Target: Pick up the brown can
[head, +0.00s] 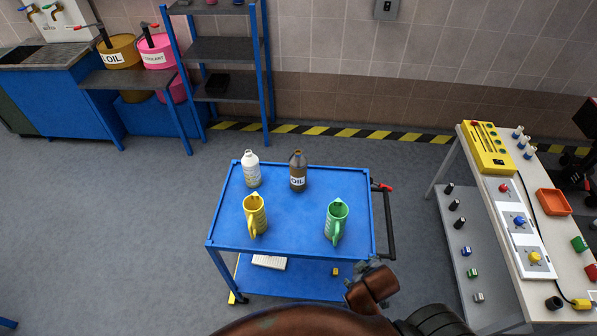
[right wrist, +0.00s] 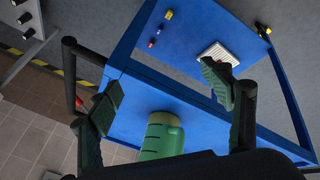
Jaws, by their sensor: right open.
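The brown can, a dark brown bottle-shaped container labelled OIL (head: 298,172), stands upright near the back edge of the blue cart top (head: 290,215) in the head view. I cannot make it out in the right wrist view. My right gripper (right wrist: 165,80) is open and empty, its two fingers spread wide. In the head view the arm end is at the cart's front right corner, in front of the green jug and well apart from the brown can. My left gripper is not in view.
A white bottle (head: 251,170) stands left of the brown can, and a yellow jug (head: 255,215) in front of it. The cart has a black handle (head: 388,225) on its right. A white keyboard-like item (head: 269,262) lies on the lower shelf. A workbench (head: 480,165) stands right.

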